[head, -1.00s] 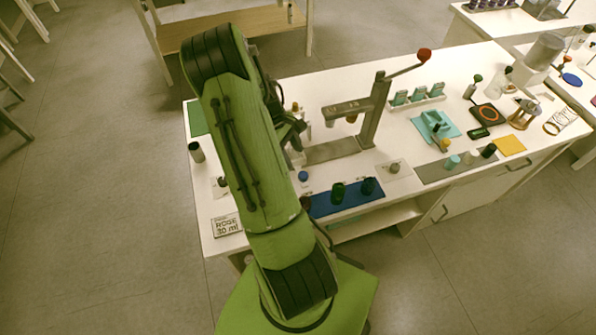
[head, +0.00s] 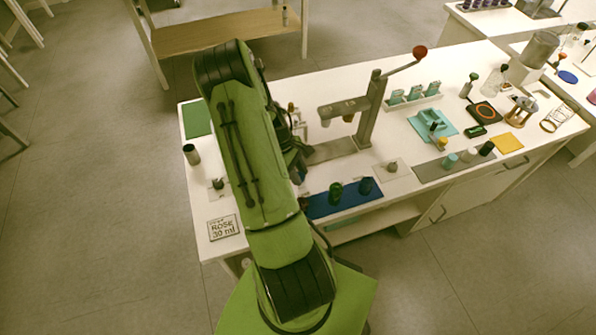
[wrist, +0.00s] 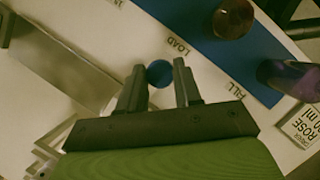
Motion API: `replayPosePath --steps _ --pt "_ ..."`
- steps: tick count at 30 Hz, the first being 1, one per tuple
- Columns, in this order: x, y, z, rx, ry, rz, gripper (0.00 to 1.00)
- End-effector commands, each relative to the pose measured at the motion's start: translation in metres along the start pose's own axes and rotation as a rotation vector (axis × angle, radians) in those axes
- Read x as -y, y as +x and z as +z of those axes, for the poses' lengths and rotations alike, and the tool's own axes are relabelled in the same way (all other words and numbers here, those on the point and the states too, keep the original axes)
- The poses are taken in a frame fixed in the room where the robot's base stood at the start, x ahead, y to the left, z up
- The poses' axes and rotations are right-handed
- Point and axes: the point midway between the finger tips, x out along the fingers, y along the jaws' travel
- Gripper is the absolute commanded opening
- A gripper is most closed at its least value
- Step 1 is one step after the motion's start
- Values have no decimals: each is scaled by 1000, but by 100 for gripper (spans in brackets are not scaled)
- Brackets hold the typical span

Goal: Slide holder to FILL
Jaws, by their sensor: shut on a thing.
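In the wrist view, a small round blue knob (wrist: 160,73) sits between the two fingers of my gripper (wrist: 159,88), beside the printed word LOAD (wrist: 178,47). My gripper is shut on this knob. It looks like the holder's handle, but I cannot make out the holder's body. In the head view, my arm hides the knob and my fingertips. The grey press (head: 371,110) with a red-tipped lever stands just to the right of my gripper, on a flat grey base (wrist: 60,65).
A blue mat (head: 318,206) with dark bottles (head: 336,192) lies in front of the press. A brown-topped bottle (wrist: 232,18) and a purple bottle (wrist: 290,78) stand close by. A ROSE 30 ml card (head: 223,227) lies at the front left. The tabletop left of the press is mostly clear.

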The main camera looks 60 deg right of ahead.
Motion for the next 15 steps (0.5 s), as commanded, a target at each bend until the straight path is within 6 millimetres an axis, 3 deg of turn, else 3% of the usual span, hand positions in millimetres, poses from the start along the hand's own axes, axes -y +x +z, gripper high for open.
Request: replayPosePath --steps 2,10,15 --pt "0 0 0 0 0 0 0" --pt "4 -2 -4 -1 -2 1 0" --pt "30 -13 -30 -2 -7 2 0"
